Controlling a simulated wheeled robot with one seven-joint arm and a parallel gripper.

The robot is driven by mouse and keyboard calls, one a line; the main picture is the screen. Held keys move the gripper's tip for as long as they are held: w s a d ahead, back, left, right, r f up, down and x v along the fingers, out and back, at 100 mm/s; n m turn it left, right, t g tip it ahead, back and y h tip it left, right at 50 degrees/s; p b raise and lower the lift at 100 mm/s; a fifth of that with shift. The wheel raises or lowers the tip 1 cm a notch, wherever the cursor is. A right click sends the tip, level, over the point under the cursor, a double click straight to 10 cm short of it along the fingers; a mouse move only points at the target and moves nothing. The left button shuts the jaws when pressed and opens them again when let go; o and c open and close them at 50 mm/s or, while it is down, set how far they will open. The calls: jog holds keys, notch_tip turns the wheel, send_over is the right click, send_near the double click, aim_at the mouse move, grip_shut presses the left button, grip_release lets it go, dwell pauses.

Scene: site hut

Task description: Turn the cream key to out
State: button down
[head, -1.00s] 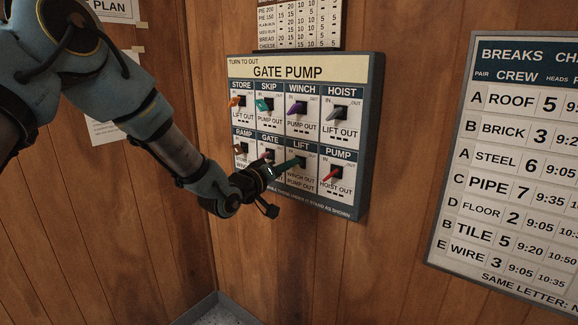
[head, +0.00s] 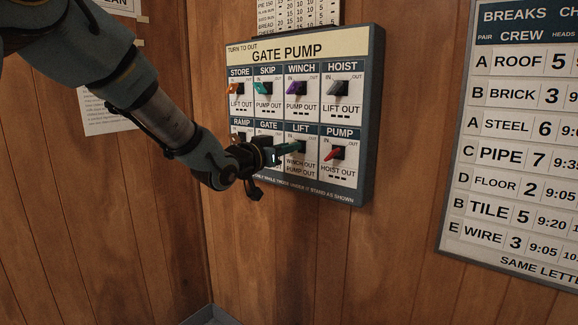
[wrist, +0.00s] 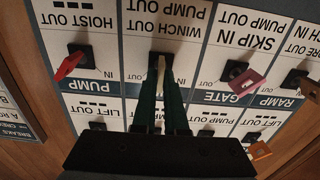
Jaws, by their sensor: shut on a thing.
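The cream key (wrist: 160,72) shows in the wrist view, at the LIFT place in the panel's lower row. My gripper (wrist: 160,92) is shut on it, with one green finger on each side. In the head view my gripper (head: 292,148) reaches the panel (head: 366,120) from the left, and its fingers hide the cream key there. The LIFT label reads "WINCH OUT, PUMP OUT". I cannot tell whether the key stands at IN or OUT. The wrist view is upside down.
A breaks chart (head: 512,140) hangs at right.

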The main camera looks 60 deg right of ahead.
jog(key=m+b, duration=0.2)
jog(key=b, duration=0.1)
jog(key=m+b, duration=0.6)
jog(key=shift+s+f+b, duration=0.1)
jog(key=shift+s+b, duration=0.15)
jog(key=shift+b, duration=0.1)
jog(key=c, duration=1)
grip_release()
jog(key=shift+o, duration=0.2)
jog(key=shift+a, duration=0.1)
jog(key=a, duration=1)
jog(key=shift+w+a+b, duration=0.3)
jog(key=shift+w+b, duration=0.05)
